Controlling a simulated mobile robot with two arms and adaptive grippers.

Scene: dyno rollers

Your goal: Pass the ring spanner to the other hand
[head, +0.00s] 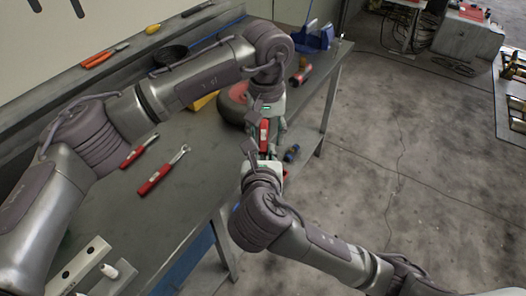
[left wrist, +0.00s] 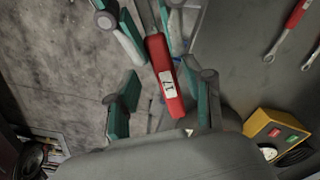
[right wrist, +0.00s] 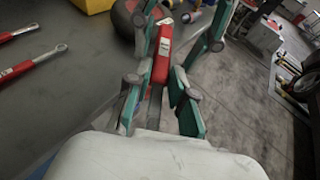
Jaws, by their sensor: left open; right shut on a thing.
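The ring spanner (head: 264,137), with a red handle and a white label, is held between my two grippers beside the bench edge. My right gripper (head: 263,157) is shut on its metal shank, which shows in the right wrist view (right wrist: 156,105). My left gripper (head: 267,120) is open, its fingers on either side of the red handle. The left wrist view shows the handle (left wrist: 165,75) between the spread left fingers, with the right fingers beyond. The spanner's ring ends are hidden.
Two other red-handled tools (head: 140,150) and (head: 163,172) lie on the grey bench (head: 185,205).

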